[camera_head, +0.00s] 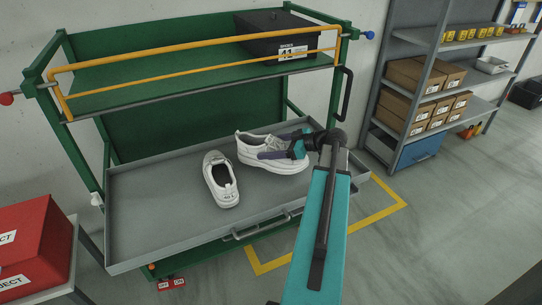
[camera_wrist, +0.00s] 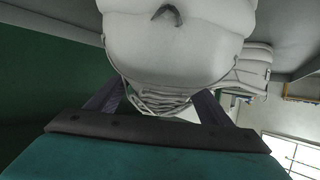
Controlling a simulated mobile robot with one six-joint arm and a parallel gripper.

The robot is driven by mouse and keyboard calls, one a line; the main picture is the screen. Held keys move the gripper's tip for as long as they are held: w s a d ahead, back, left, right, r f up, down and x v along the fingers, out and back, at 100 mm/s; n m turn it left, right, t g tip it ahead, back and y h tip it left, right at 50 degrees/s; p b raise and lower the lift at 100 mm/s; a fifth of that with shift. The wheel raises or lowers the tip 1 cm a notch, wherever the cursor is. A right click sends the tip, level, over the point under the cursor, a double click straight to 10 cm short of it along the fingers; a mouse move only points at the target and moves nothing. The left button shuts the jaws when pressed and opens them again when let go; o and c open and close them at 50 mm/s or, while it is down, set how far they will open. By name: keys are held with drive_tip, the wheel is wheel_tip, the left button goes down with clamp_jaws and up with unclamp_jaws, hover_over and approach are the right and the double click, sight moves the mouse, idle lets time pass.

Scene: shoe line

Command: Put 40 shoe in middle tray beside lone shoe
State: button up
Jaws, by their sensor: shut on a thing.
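My gripper (camera_head: 285,148) is shut on a white laced shoe (camera_head: 270,160) over the right half of the grey middle tray (camera_head: 155,225). Whether this shoe touches the tray floor is hard to tell. The lone white shoe (camera_head: 220,180) lies in the tray just to its left, toe pointing away, with a small gap between them. In the wrist view the held shoe (camera_wrist: 180,40) fills the top middle between my gripper's fingers (camera_wrist: 160,105), and part of another white shoe (camera_wrist: 250,70) shows behind it. No size number is readable on the held shoe.
A yellow rail (camera_head: 190,50) runs above the tray along the green rack's upper shelf, which holds a black box (camera_head: 278,35) marked 41. Red reject boxes (camera_head: 35,235) stand at the left. A shelf with cardboard boxes (camera_head: 425,75) stands at the right.

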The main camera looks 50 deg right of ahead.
drive_tip(key=shift+f, duration=1.85)
drive_tip(key=o, duration=1.3)
drive_tip(key=shift+s, duration=0.1)
drive_tip(key=b+v, duration=0.1)
drive_tip(key=v, duration=1.1)
drive_tip(key=shift+r, duration=0.1)
